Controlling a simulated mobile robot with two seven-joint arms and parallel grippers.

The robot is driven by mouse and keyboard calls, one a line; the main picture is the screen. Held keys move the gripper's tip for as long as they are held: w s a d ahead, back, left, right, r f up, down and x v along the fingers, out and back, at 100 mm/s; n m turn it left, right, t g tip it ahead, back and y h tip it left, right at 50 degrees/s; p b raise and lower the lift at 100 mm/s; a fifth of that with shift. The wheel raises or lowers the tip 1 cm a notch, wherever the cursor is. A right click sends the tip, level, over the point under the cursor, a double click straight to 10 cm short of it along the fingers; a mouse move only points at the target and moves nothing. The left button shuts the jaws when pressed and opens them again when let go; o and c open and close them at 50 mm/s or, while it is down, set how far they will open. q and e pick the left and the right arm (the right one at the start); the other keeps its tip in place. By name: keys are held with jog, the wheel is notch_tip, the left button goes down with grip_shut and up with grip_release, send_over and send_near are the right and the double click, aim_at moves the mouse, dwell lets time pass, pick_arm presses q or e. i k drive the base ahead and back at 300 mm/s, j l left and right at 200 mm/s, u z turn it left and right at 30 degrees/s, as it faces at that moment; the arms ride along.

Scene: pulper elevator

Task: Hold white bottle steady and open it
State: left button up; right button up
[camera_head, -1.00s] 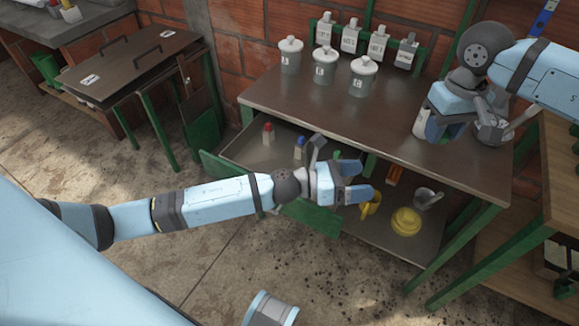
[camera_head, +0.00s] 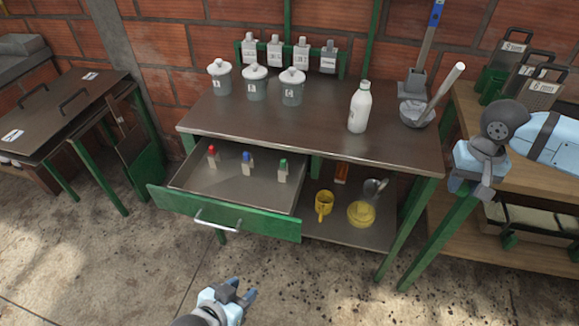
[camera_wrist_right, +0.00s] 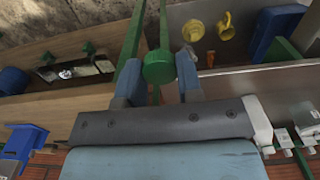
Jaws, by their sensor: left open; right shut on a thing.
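The white bottle (camera_head: 359,108) stands upright on the workbench (camera_head: 330,115), right of its middle. No gripper touches it, and no cap shows on its neck. It also shows at the right in the right wrist view (camera_wrist_right: 258,122). My right gripper (camera_head: 470,188) is in front of the bench's right corner, apart from the bottle. In the right wrist view it is shut on a round green cap (camera_wrist_right: 158,66), which is hard to make out in the head view. My left gripper (camera_head: 239,292) is open and empty, low over the floor in front of the drawer.
The open drawer (camera_head: 255,220) juts forward and holds small bottles with red, blue and green tops. Grey lidded jars (camera_head: 255,85) stand at the bench's back left. A mortar with pestle (camera_head: 418,112) is at the right. Yellow items (camera_head: 361,213) sit on the lower shelf.

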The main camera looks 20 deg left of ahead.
aim_at(361, 101)
jog(key=i+j+u, duration=0.15)
jog(key=j, duration=0.25)
jog(key=i+j+u, duration=0.1)
jog(key=j, duration=0.25)
jog(key=i+j+u, duration=0.25)
jog(key=i+j, duration=0.2)
jog(key=j, duration=0.2)
